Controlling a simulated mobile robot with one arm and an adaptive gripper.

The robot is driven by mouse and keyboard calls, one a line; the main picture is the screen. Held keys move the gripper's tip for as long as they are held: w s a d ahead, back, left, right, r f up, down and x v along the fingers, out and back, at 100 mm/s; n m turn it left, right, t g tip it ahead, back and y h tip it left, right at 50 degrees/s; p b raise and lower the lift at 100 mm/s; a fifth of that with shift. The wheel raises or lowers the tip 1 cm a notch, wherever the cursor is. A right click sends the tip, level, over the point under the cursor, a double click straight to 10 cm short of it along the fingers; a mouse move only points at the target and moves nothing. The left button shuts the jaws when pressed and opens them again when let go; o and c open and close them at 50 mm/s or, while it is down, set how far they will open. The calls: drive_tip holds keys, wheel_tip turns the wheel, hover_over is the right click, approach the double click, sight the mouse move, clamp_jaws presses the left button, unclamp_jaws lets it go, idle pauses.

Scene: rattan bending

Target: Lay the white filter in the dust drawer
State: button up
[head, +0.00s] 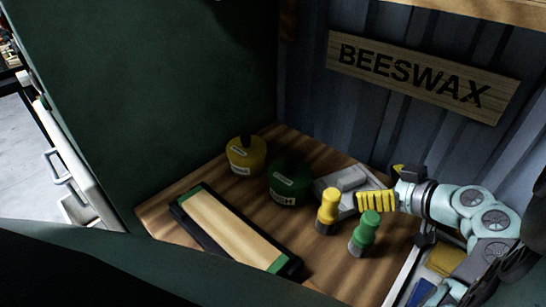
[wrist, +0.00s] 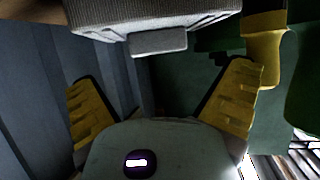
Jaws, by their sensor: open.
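My gripper (head: 366,203) has yellow ribbed fingers and is over the right side of the wooden bench, near a pale grey block (head: 346,180). In the wrist view my gripper (wrist: 160,78) is open with nothing between its fingers. A pale grey, ribbed-edged block (wrist: 150,15) with a small tab lies beyond the fingertips at the top of that view. It seems to be the same block, and may be the white filter; I cannot tell for certain. I cannot identify the dust drawer in either view.
A yellow-topped bottle (head: 327,212) and a green-topped one (head: 365,232) stand close to my gripper. A yellow pot (head: 245,157), a green pot (head: 289,182) and a black-edged tray (head: 188,220) are further left. A BEESWAX sign (head: 420,75) hangs on the corrugated wall.

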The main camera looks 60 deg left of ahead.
sight(357, 180)
drive_tip(key=shift+s+a+f, duration=0.25)
drive_tip(key=shift+a+f, duration=0.1)
drive_tip(key=shift+a, duration=0.35)
drive_tip(key=shift+w+p+x, duration=0.2)
drive_tip(key=shift+p+x, duration=0.85)
drive_tip(key=shift+x, duration=1.45)
drive_tip(key=shift+c, duration=0.3)
drive_tip(key=c, duration=1.1)
